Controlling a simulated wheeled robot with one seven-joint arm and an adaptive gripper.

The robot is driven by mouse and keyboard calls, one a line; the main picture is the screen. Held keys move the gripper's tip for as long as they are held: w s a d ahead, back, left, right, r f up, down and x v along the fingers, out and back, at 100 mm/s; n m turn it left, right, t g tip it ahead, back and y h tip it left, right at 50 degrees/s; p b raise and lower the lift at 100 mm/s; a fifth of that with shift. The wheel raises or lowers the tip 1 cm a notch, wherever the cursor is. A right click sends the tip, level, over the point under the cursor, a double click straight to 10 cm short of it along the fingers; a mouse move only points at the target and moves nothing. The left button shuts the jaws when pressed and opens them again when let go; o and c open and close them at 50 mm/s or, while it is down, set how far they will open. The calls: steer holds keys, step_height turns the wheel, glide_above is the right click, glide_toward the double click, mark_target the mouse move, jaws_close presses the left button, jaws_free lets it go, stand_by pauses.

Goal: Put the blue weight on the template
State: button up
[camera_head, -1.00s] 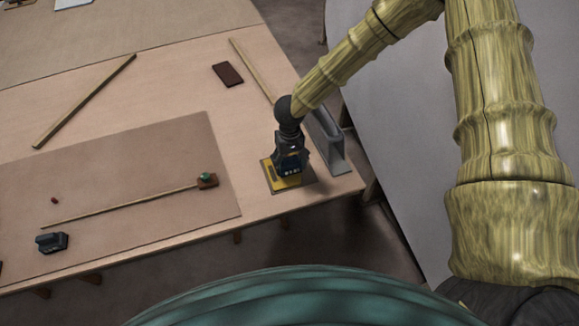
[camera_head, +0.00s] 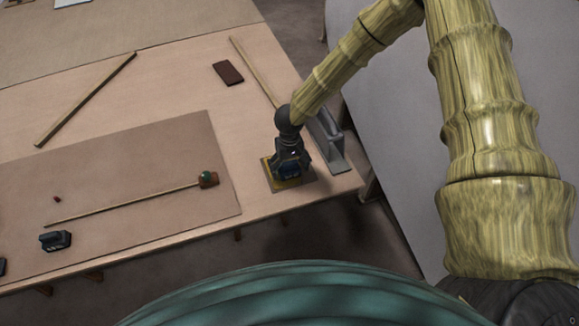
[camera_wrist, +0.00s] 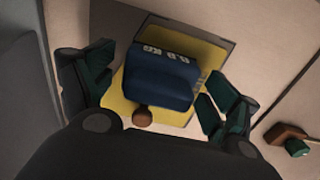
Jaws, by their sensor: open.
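The blue weight (camera_wrist: 160,78), a dark blue block with pale markings, is between the two spread fingers of my gripper (camera_head: 291,168) in the wrist view. Gaps show between the fingers and the block, so my gripper is open around it. The block is over a flat plate with a yellow face and grey-brown border (camera_wrist: 215,47), probably the template; the plate also shows in the head view (camera_head: 277,184). The block appears to rest on it, but contact underneath is hidden. A small brown knob (camera_wrist: 142,117) is beside the block. In the head view, my gripper mostly hides the weight.
A grey handled tool (camera_head: 327,140) stands close right of my gripper, near the table edge. A brown sheet (camera_head: 130,150) carries a thin batten (camera_head: 125,205), a green-topped brown block (camera_head: 208,178) and a dark weight (camera_head: 55,241). A dark red block (camera_head: 228,73) lies behind.

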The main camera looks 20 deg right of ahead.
mark_target(289, 163)
steer(key=shift+r, duration=0.1)
step_height(289, 163, up, 12)
steer(key=shift+b, duration=1.2)
